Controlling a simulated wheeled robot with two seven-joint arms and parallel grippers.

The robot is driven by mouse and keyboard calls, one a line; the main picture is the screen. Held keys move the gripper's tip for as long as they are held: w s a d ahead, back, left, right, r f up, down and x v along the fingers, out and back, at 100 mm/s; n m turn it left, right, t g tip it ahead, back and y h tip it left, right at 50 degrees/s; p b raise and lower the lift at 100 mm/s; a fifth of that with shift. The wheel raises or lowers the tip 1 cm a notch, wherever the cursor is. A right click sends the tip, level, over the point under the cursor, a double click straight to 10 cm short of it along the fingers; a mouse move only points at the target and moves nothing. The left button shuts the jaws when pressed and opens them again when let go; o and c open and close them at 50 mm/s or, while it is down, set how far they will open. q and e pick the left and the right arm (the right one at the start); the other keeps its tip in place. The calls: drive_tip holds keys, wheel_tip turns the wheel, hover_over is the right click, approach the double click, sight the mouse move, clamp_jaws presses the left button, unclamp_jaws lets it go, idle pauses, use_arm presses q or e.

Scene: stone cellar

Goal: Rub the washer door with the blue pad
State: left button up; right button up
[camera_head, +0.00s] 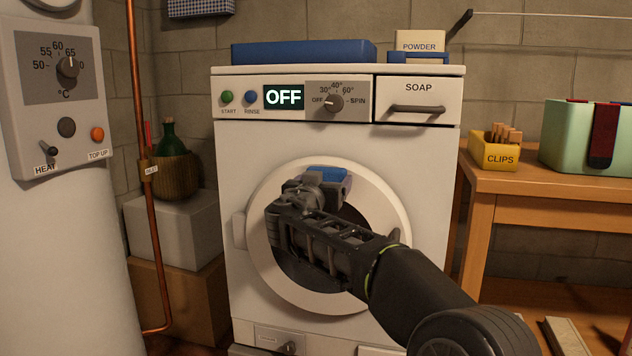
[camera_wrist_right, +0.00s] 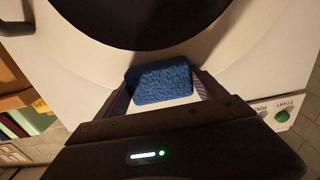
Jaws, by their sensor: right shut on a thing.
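The washer (camera_head: 232,150) faces me with its round door shut. The door (camera_head: 258,232) has a white ring around dark glass; it also fills the top of the right wrist view (camera_wrist_right: 75,60). My right gripper (camera_head: 318,186) is in front of the upper part of the door, its arm covering much of the glass. It is shut on the blue pad (camera_head: 328,174), which shows between the fingers in the right wrist view (camera_wrist_right: 160,82). The pad is at the top of the door ring; I cannot tell whether it touches. My left gripper is not in view.
The washer display (camera_head: 284,98) reads OFF. A soap drawer (camera_head: 417,98) is at the upper right, with a blue tray (camera_head: 303,52) on top. A boiler (camera_head: 50,230) and copper pipe (camera_head: 140,120) stand left. A wooden table (camera_head: 560,185) with a clips box (camera_head: 493,158) is right.

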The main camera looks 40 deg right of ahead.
drive_tip(key=shift+s+d, duration=0.35)
drive_tip(key=s+d, duration=0.2)
drive_tip(key=s, duration=0.1)
drive_tip(key=shift+s, duration=0.15)
idle(0.7)
drive_tip(key=shift+w+a+r, duration=0.15)
drive_tip(key=shift+w+a, duration=0.4)
drive_tip(key=shift+w+a+r, duration=0.15)
drive_tip(key=shift+w+a, duration=0.35)
drive_tip(key=shift+w, duration=0.05)
drive_tip(key=shift+w+a+f, duration=0.15)
drive_tip(key=shift+w+a, duration=0.05)
drive_tip(key=shift+w, duration=0.25)
drive_tip(key=shift+w+a+f, duration=0.1)
drive_tip(key=shift+w+a, duration=0.1)
drive_tip(key=shift+w, duration=0.25)
